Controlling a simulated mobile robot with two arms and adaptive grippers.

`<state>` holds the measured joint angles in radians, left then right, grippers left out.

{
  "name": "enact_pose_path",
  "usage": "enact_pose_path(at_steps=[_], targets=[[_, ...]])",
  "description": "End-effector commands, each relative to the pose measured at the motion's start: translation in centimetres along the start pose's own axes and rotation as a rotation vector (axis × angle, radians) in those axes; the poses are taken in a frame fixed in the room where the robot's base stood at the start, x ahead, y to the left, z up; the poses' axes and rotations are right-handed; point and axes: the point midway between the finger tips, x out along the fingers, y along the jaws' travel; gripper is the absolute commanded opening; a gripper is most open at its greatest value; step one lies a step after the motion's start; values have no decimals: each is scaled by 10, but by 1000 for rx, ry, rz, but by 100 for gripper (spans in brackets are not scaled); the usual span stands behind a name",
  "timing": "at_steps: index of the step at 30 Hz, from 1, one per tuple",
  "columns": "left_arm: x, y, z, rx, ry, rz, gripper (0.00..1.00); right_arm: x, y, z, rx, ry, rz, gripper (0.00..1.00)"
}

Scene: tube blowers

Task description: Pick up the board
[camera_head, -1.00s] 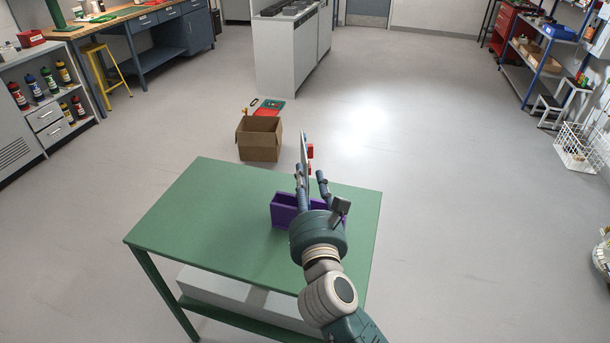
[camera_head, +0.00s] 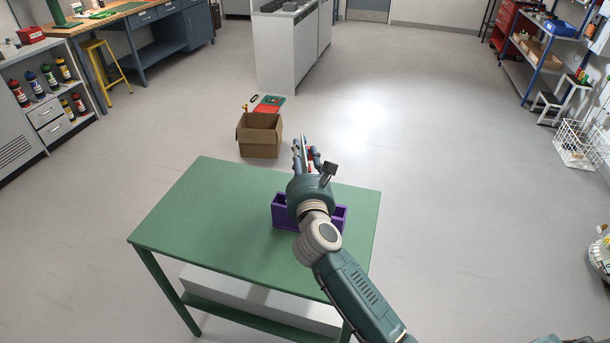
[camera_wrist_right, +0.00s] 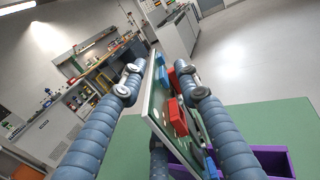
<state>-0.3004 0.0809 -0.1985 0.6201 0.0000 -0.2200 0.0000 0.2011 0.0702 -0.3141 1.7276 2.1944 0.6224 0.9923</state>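The board is a thin upright panel with red and blue blocks on one face. It shows between the fingers of my right gripper in the right wrist view (camera_wrist_right: 156,112). In the head view, it is mostly hidden behind that gripper (camera_head: 307,152). The fingers lie on either side of the board; whether both touch it is unclear. A purple holder (camera_head: 281,210) stands on the green table (camera_head: 220,205), partly hidden by my right arm; it also shows at lower right in the wrist view (camera_wrist_right: 275,160). Whether the board's lower end sits in it is hidden. My left gripper is out of view.
A cardboard box (camera_head: 259,143) stands on the floor beyond the table, with a red and green item (camera_head: 269,104) behind it. The table's left half is clear. A grey block (camera_head: 230,290) lies on its lower shelf. Open floor lies to the right.

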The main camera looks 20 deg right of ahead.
Motion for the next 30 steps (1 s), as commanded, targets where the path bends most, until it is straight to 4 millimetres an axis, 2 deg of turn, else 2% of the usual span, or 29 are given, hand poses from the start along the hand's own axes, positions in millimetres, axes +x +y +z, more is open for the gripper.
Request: enact_pose_path(at_steps=[4,9,23,26,30], targets=[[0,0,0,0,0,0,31,0,0,0,0,0,0,32],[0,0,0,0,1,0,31,0,0,0,0,0,0,0],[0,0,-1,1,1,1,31,0,0,2,1,-2,0,0],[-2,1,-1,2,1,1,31,0,0,9,2,-3,-1,0],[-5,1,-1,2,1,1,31,0,0,28,2,-6,0,0]])
